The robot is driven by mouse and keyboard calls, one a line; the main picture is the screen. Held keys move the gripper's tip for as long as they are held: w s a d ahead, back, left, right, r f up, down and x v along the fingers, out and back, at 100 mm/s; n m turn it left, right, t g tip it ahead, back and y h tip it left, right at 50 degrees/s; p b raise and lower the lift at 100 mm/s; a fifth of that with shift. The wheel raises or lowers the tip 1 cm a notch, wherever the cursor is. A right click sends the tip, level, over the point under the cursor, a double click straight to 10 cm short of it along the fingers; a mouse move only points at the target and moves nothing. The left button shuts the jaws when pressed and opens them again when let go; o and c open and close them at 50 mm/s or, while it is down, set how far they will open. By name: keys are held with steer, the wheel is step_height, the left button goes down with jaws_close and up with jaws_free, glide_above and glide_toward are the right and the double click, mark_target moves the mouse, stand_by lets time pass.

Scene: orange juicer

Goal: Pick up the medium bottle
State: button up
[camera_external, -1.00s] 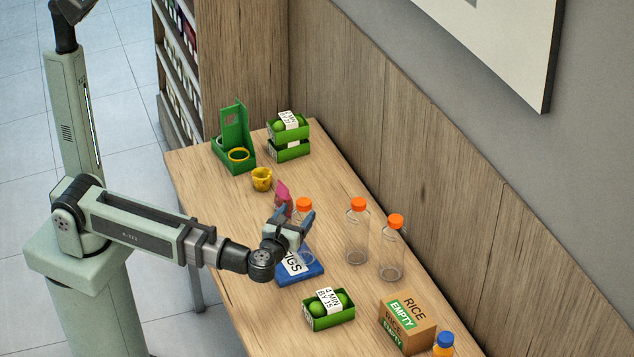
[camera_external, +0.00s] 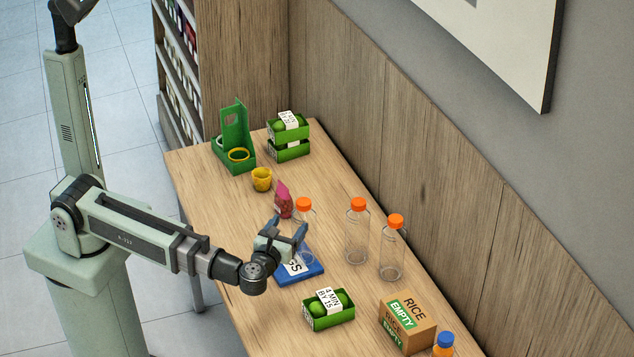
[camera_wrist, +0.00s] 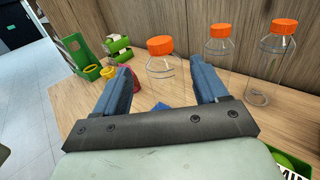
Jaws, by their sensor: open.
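Three clear bottles with orange caps stand upright on the table. The first bottle (camera_external: 305,207) stands on or just behind the blue figs box (camera_external: 312,271), partly hidden by my gripper. The other two, a middle bottle (camera_external: 357,232) and a right bottle (camera_external: 391,249), stand toward the wall. I cannot tell which is the medium one. My gripper (camera_external: 288,230) is open and empty, close to the first bottle. In the wrist view, that bottle (camera_wrist: 164,68) shows beyond and between the blue fingers (camera_wrist: 162,82); the middle bottle (camera_wrist: 217,48) and right bottle (camera_wrist: 270,62) are right of it.
A green lime crate (camera_external: 328,311) and a rice box (camera_external: 408,322) stand at the front, with a blue-capped bottle (camera_external: 443,345). A pink item (camera_external: 283,200), yellow cup (camera_external: 262,179), green juicer stand (camera_external: 234,140) and stacked lime crates (camera_external: 288,137) are farther back.

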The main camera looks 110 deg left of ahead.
steer(key=m+t, duration=0.1)
steer(key=t, duration=0.1)
glide_toward(362, 201)
steer(key=shift+m+t, duration=0.3)
steer(key=a, duration=0.2)
steer(key=a+f, duration=0.1)
steer(key=a, duration=0.2)
steer(key=shift+s+a+f, duration=0.1)
steer(key=shift+s+a, duration=0.05)
steer(key=shift+a, duration=0.1)
steer(key=shift+w+a, duration=0.25)
steer(key=shift+a, duration=1.2)
steer(key=shift+w+a, duration=0.2)
steer(key=shift+a, duration=1.25)
steer(key=c, duration=1.3)
